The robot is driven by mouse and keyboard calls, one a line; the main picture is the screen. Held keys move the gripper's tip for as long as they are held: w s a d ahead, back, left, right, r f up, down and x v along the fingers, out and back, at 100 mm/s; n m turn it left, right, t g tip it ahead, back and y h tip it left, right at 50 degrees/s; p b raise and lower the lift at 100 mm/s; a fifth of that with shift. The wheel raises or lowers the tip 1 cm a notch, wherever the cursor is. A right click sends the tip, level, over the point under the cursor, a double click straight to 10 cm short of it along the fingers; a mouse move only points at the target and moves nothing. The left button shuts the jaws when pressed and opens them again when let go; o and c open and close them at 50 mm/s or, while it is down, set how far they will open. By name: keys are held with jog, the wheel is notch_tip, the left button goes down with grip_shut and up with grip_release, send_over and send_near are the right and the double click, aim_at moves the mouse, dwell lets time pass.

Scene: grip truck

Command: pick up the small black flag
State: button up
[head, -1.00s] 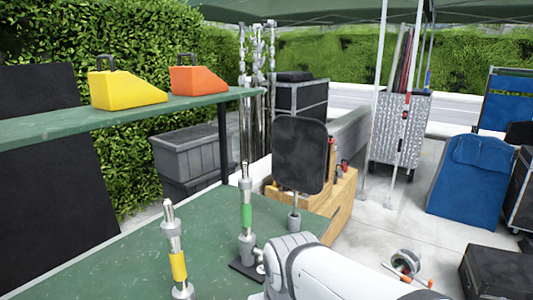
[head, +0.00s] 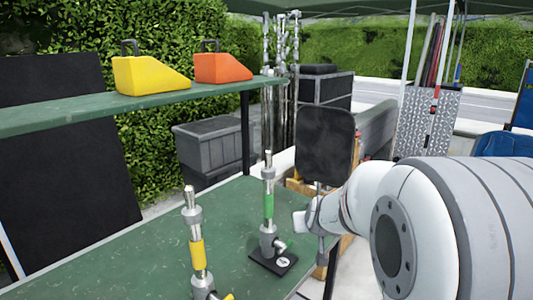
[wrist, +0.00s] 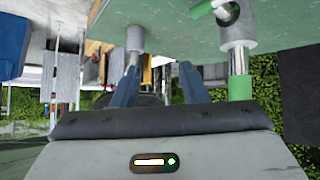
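The small black flag (head: 325,145) is a dark rounded panel standing upright on a thin stem at the table's right edge. My gripper (head: 303,220) is beside its stem, below the panel; my arm reaches in from the right. In the wrist view, which is upside down, the two blue fingers of my gripper (wrist: 158,70) are apart. The flag's grey socket (wrist: 135,38) shows above the left fingertip. The stem appears near that finger; whether it is between the fingers I cannot tell. The panel is mostly hidden there by my gripper body.
On the green table (head: 130,265), a green-banded stand (head: 268,205) is close left of my gripper, with a black numbered base. A yellow-banded stand (head: 197,255) is nearer. A shelf (head: 60,115) behind holds a yellow wedge (head: 150,76) and an orange wedge (head: 222,68).

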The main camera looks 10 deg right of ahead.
aim_at(319, 190)
jog(key=w+d+f+t, duration=0.1)
jog(key=w+d+t, duration=0.1)
jog(key=w+d, duration=0.2)
jog(key=w+d+f+t, duration=0.1)
jog(key=w+d+t, duration=0.2)
jog(key=w, duration=0.8)
jog(key=w+d+f+t, duration=0.1)
jog(key=w+d+t, duration=0.2)
jog(key=w+d, duration=0.2)
jog(key=shift+w+f, duration=0.2)
jog(key=shift+w, duration=1.5)
grip_shut()
